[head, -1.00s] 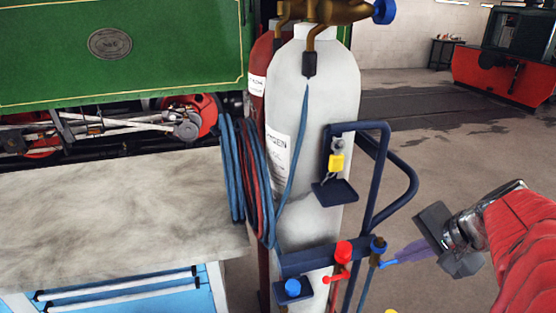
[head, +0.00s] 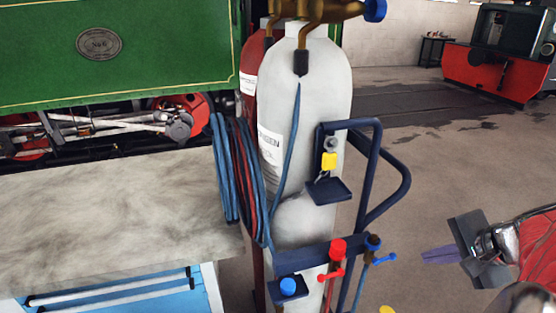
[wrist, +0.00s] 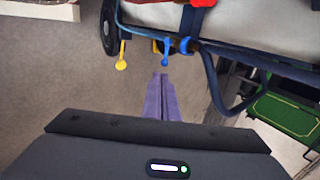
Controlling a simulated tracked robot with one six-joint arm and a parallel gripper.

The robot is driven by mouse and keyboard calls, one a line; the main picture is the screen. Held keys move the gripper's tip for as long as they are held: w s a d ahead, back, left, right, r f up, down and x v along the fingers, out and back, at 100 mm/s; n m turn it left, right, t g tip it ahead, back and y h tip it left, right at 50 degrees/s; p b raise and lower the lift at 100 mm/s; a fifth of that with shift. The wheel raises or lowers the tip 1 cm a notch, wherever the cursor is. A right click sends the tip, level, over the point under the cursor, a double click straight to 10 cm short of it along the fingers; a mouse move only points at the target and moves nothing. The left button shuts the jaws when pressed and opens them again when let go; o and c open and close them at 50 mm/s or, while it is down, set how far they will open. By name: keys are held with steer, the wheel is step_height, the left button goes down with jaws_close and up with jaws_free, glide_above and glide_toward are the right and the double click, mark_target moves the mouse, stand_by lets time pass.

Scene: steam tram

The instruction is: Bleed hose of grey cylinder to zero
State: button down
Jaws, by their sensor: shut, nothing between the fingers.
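The grey cylinder (head: 315,105) stands upright on a dark blue trolley (head: 372,190). A brass fitting (head: 325,12) with a blue knob (head: 375,9) sits on its top. A blue hose (head: 292,140) runs down from it to a coil at the left. On the trolley's low crossbar, a blue lever valve (head: 378,258) stands beside a red lever valve (head: 333,265). The blue lever also shows in the wrist view (wrist: 166,52). My gripper (head: 424,256) is shut and empty, right of the blue lever and apart from it. Its purple fingers (wrist: 161,98) point toward the lever in the wrist view.
A red cylinder (head: 247,90) stands behind the grey one. A yellow lever (wrist: 121,62) hangs left of the blue one in the wrist view. A workbench (head: 110,210) stands at the left.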

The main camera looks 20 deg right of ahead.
glide_toward(391, 257)
steer(key=s+x, duration=0.1)
steer(key=x, duration=0.3)
steer(key=shift+w+f, duration=0.75)
steer(key=shift+w, duration=0.25)
steer(key=shift+a, duration=0.1)
steer(key=shift+w, duration=0.1)
steer(key=shift+d+f, duration=0.1)
steer(key=shift+d, duration=0.1)
